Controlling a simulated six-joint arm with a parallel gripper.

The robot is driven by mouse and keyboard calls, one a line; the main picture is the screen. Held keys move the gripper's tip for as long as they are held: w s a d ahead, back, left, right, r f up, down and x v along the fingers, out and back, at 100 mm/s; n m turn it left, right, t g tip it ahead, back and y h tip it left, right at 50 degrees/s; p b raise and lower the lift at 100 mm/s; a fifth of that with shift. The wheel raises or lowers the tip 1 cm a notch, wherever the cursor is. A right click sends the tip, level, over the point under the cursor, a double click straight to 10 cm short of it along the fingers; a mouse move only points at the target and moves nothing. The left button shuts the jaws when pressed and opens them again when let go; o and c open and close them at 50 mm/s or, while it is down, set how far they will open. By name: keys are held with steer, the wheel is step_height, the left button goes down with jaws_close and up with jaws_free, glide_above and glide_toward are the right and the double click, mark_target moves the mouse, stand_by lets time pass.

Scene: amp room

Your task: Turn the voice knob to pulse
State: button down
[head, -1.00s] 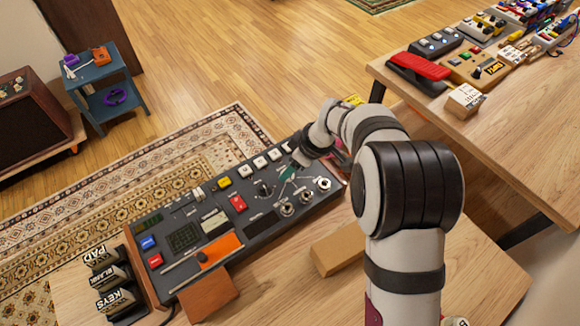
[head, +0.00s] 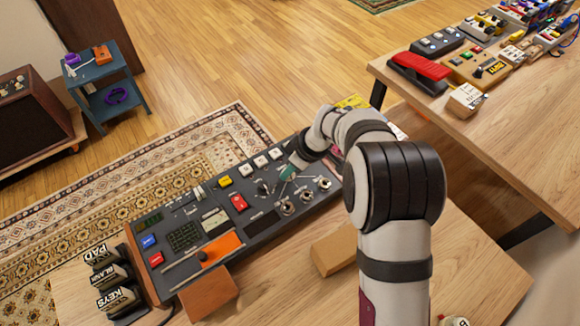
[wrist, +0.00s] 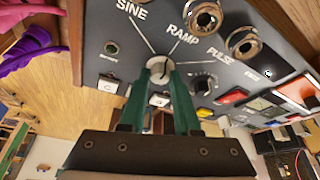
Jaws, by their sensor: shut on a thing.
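The voice knob (wrist: 160,69) is a small round knob with a pale top on the dark synth panel (wrist: 112,72). In the wrist view, lines fan out from it to the printed words SINE, RAMP and PULSE (wrist: 219,56). My gripper (wrist: 160,72) has green fingers, one on each side of the knob, shut on it. I cannot tell for sure which word the knob's pointer faces. In the head view my gripper (head: 288,173) is at the right part of the panel, and the knob is hidden by it.
Metal jacks (wrist: 206,17) sit close by the knob, with white buttons (wrist: 108,84) on the other side. In the head view an orange slider plate (head: 222,248) and a cardboard-coloured block (head: 335,252) lie nearer. Pedals stand on the right table (head: 520,130).

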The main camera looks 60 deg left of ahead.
steer(key=shift+m, duration=0.3)
steer(key=m+t, duration=0.1)
steer(key=m, duration=0.2)
steer(key=shift+s+t, duration=0.15)
steer(key=shift+t, duration=0.15)
steer(key=shift+s+m+t, duration=0.1)
steer(key=shift+m+t, duration=0.9)
steer(key=shift+m, duration=1.6)
steer(key=c, duration=0.6)
jaws_free()
steer(key=shift+r, duration=0.1)
